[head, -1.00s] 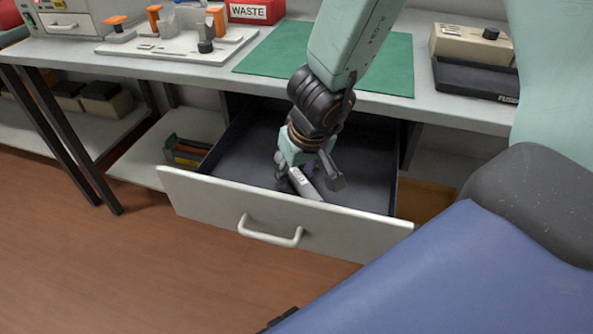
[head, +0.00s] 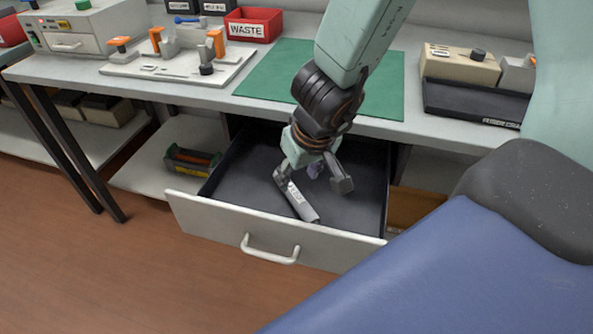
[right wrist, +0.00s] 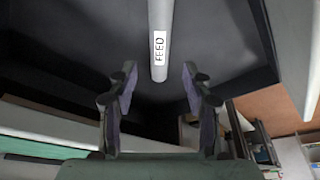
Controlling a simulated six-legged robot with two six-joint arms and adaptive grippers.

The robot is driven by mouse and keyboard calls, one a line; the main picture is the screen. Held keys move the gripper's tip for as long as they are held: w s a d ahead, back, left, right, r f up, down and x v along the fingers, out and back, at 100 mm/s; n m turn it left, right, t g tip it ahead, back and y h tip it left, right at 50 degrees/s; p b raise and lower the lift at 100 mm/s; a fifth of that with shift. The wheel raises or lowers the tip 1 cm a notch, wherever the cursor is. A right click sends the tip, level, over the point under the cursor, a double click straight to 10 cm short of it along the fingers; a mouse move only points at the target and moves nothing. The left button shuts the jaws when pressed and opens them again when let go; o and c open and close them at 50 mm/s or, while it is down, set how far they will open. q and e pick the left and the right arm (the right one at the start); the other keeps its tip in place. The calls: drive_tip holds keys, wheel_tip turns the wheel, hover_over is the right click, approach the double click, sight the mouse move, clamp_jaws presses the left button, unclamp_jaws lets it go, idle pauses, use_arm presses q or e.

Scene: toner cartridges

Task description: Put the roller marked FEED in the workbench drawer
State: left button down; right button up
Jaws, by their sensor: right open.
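The grey roller marked FEED (head: 299,203) lies in the open workbench drawer (head: 240,190), towards its front. In the right wrist view the roller (right wrist: 160,22) runs away from me, with its white FEED label facing the camera. My right gripper (head: 312,183) is inside the drawer by the roller's rear end. Its fingers are spread apart and empty. In the right wrist view the fingertips (right wrist: 159,80) stand to either side of the roller's line, with the roller's near end just beyond them. My left gripper is not in view.
A green mat (head: 290,85) lies on the bench above the drawer. A red WASTE bin (head: 253,25), a white fixture plate (head: 180,67) and a black tray (head: 470,103) stand on the bench. The drawer floor around the roller is mostly clear.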

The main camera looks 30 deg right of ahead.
sight(303, 204)
drive_tip(key=shift+p+v, duration=1.65)
drive_tip(key=shift+v, duration=0.75)
